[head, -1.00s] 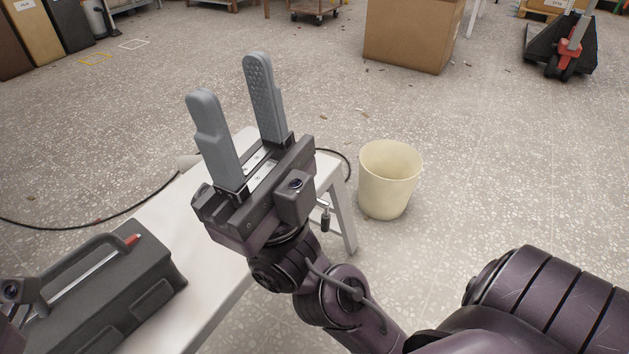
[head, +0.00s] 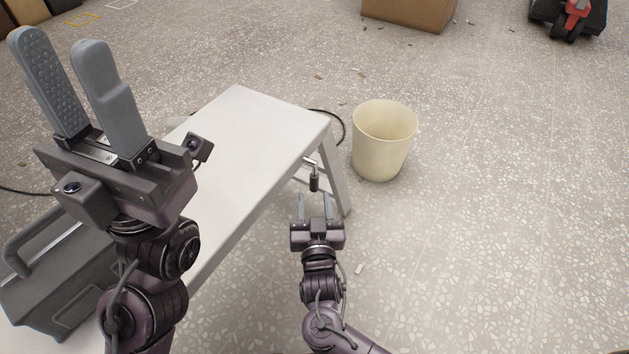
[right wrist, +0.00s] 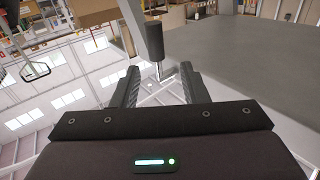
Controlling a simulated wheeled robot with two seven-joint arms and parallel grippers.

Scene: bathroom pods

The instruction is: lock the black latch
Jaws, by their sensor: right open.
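The latch has a black handle (head: 314,183) hanging from a bent metal rod (head: 309,161) at the right edge of the white bench. My right gripper (head: 314,198) is open and empty, low beside the bench, with its fingers just below the handle in the head view. In the right wrist view the black handle (right wrist: 155,39) lies ahead of the fingertips, roughly between them; I see no contact. My left gripper (head: 57,46) is raised at the left, fingers pointing up, open and empty.
The white bench (head: 236,125) has a mostly bare top. A dark toolbox (head: 65,285) sits at its near left end, partly behind my left arm. A cream bucket (head: 383,145) stands on the floor right of the latch.

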